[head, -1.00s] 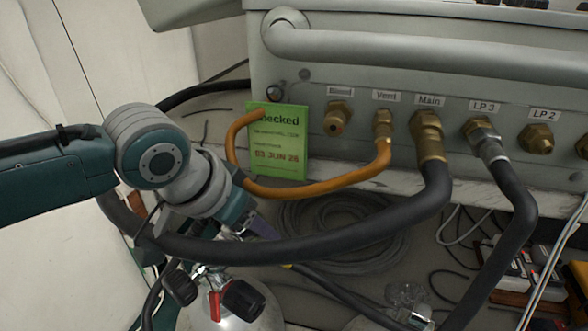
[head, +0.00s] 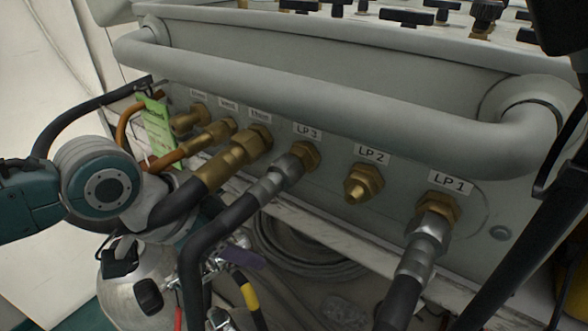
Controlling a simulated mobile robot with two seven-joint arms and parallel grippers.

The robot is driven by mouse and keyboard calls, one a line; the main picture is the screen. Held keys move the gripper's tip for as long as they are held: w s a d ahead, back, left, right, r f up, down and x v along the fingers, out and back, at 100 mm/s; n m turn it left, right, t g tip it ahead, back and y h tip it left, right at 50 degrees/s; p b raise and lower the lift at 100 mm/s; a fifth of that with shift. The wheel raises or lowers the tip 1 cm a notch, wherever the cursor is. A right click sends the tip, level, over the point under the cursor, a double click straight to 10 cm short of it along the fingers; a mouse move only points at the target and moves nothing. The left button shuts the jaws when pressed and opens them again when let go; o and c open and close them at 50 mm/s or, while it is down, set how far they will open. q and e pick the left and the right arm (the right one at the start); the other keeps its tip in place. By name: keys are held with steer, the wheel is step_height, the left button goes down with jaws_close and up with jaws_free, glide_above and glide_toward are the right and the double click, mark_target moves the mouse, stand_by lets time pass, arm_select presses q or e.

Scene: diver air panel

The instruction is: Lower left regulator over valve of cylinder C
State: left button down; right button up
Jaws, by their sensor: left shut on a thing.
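My left arm comes in from the left, and its gripper (head: 242,258) is low in the picture, below the panel's row of fittings. Hoses hide most of it; one purple finger shows. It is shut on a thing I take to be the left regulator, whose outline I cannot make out. A silver cylinder (head: 122,283) with black knobs (head: 148,297) stands at the lower left, close to the gripper. I cannot read which cylinder it is. Metal fittings (head: 218,318) and a red handle show beside it. Whether the regulator touches a valve is hidden. My right gripper is out of view.
The grey panel (head: 300,130) with a thick rail (head: 330,95) spans the picture. Black hoses hang from Main, LP 3 (head: 228,215) and LP 1 (head: 400,300), crossing in front of the work area. A coiled grey hose (head: 300,262) lies below. A yellow-banded hose (head: 248,294) is near the gripper.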

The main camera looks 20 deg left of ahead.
arm_select(q)
steer(key=shift+s+d+r, duration=0.1)
steer(key=shift+s+d, duration=0.1)
steer(key=shift+s, duration=0.1)
steer(key=shift+s+d+p, duration=0.15)
steer(key=shift+d+p, duration=0.1)
steer(key=shift+p, duration=0.1)
steer(key=s+d, duration=0.1)
steer(key=d, duration=0.1)
steer(key=s+d+p, duration=0.1)
steer(key=d, duration=0.1)
steer(key=shift+s, duration=0.4)
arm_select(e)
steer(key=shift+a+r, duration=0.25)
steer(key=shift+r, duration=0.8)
arm_select(q)
steer(key=shift+s+d+p, duration=0.1)
steer(key=shift+d+p, duration=0.05)
steer(key=shift+p, duration=0.25)
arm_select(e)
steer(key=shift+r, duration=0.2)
arm_select(q)
steer(key=shift+f, duration=0.4)
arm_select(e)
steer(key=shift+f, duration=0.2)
arm_select(q)
steer(key=shift+f+b, duration=0.4)
steer(key=shift+b, duration=0.1)
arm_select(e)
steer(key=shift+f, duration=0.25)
